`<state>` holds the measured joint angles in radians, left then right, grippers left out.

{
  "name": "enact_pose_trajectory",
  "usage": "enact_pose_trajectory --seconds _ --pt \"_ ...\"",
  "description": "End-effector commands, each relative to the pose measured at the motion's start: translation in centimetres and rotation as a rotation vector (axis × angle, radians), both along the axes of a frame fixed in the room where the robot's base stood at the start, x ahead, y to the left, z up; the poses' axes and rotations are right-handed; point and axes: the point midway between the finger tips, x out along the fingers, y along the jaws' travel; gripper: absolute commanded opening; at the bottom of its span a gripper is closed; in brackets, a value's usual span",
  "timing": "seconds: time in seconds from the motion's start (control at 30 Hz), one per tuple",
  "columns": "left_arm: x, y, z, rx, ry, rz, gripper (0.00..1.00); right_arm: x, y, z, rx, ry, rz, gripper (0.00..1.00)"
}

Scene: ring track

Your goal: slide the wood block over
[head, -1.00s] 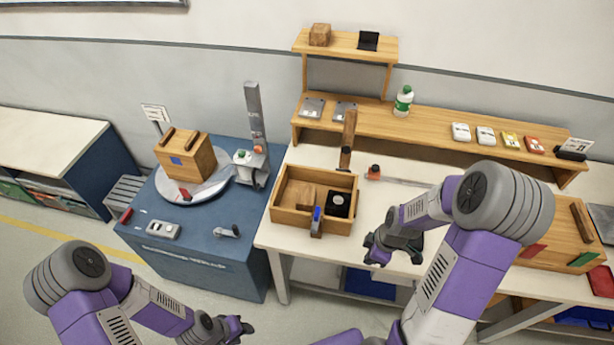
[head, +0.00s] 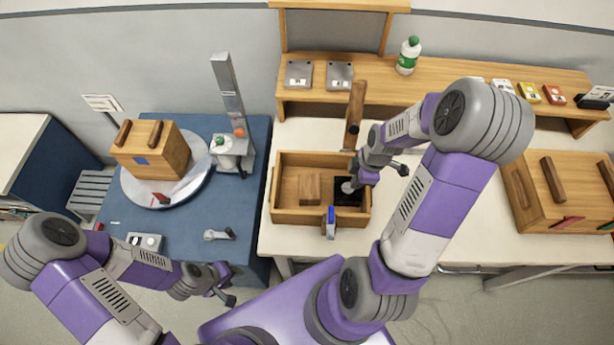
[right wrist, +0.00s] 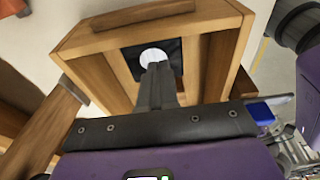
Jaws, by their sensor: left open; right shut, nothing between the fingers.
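The wood block (head: 309,188) lies inside the open wooden tray (head: 283,217), left of a black square (head: 345,198) that bears a white disc. My right gripper (head: 350,186) is shut and empty, over the right part of the tray at the black square, to the right of the block. In the right wrist view its closed fingers (right wrist: 158,78) point at the white disc (right wrist: 154,57); I cannot tell whether they touch it. I cannot clearly make out the block in that view. My left gripper (head: 228,285) is open, low in front of the blue cabinet, away from the tray.
A blue-topped grey piece (head: 330,222) sits at the tray's front wall. An upright wooden bar (head: 355,115) stands behind the tray. A wooden box (head: 155,150) rests on a round plate at left.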

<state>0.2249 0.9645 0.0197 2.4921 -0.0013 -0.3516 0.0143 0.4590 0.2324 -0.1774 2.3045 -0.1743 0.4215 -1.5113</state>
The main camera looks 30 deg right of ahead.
Motion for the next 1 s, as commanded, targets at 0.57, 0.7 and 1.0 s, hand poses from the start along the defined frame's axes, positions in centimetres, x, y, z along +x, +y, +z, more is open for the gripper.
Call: enact_pose_trajectory --seconds 0.57,0.7,1.0 --pt "0.1 0.0 -1.6 0.000 -0.002 0.001 0.43 2.4 3.9 -2.1 0.002 0.001 0.009 0.00" --pt "0.1 0.0 -1.4 0.000 -0.002 0.001 0.43 3.7 6.0 -2.1 0.000 0.000 0.009 0.00" --pt "0.1 0.0 -0.9 0.000 -0.002 0.001 0.43 6.3 10.3 -2.1 -0.001 -0.001 0.006 0.00"
